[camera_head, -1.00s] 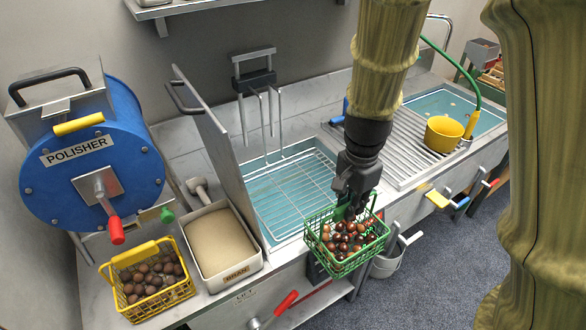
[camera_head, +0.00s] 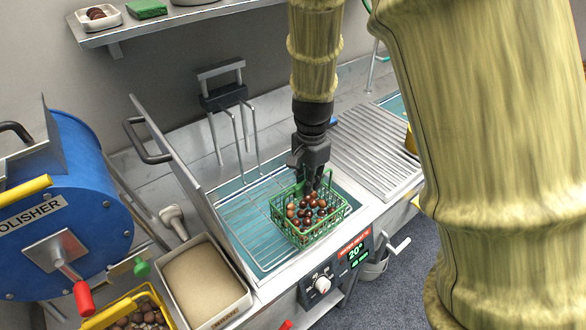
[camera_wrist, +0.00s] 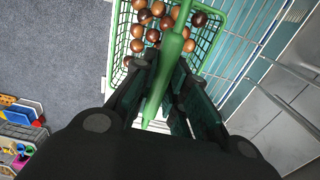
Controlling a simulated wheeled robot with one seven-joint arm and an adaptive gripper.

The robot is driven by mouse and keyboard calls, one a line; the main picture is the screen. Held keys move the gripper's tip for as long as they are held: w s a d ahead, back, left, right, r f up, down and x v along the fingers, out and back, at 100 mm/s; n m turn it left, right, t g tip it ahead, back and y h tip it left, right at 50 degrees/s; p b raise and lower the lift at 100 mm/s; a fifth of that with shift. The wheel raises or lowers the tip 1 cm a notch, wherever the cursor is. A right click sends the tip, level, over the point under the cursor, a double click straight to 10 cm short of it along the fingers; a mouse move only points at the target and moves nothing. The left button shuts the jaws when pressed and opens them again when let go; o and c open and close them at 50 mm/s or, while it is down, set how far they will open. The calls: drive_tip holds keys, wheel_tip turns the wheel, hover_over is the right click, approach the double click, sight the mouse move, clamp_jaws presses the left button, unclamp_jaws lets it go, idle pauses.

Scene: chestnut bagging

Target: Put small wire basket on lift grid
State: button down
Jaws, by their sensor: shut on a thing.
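The small green wire basket (camera_head: 300,235) holds several brown chestnuts (camera_head: 318,206). My gripper (camera_head: 310,184) is shut on the basket's green handle, which runs between the fingers in the wrist view (camera_wrist: 163,85). The basket looks level and is over the right part of the lift grid (camera_head: 240,214), a wire rack in the teal water basin. I cannot tell whether the basket touches the grid. The basket hides part of the grid beneath it.
A raised steel lid (camera_head: 180,140) stands along the basin's left side. The lift's upright rods and bracket (camera_head: 224,95) rise behind. A sand tray (camera_head: 205,285) and blue polisher (camera_head: 60,215) are at left. A ribbed drainboard (camera_head: 375,150) lies right. The grid's left part is free.

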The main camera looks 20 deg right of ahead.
drive_tip(key=w+f+p, duration=0.4)
drive_tip(key=w, duration=0.4)
drive_tip(key=shift+w+a+f+p, duration=0.15)
drive_tip(key=shift+w+a+p, duration=0.1)
drive_tip(key=shift+a+p, duration=0.15)
idle(0.3)
drive_tip(key=shift+f, duration=0.15)
drive_tip(key=c, duration=1.4)
unclamp_jaws()
drive_tip(key=shift+c, duration=0.2)
wheel_tip(320, 180, up, 12)
drive_tip(key=b, duration=0.3)
